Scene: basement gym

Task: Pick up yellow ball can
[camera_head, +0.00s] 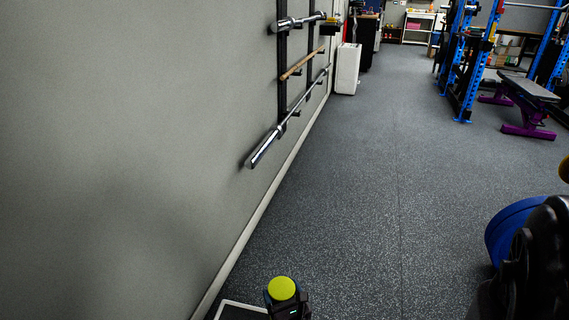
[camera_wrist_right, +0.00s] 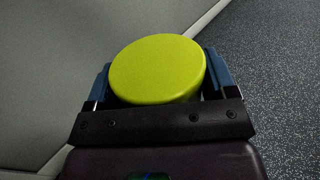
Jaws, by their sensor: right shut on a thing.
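The yellow ball can shows its round yellow-green top (camera_head: 281,288) at the bottom of the head view, near the foot of the wall. The same yellow top fills the middle of the right wrist view (camera_wrist_right: 157,69). My right gripper (camera_head: 283,297) is shut on the can, with a blue finger on each side of it in the wrist view (camera_wrist_right: 160,85). The can's lower body is hidden behind the gripper. My left gripper is not in the head view.
A grey wall (camera_head: 130,150) with racked bars (camera_head: 287,120) runs along the left. A white bin (camera_head: 347,68) stands against it farther off. A blue round object (camera_head: 507,232) and dark equipment are at the lower right. A purple bench (camera_head: 527,92) is at far right. The middle floor (camera_head: 380,180) is clear.

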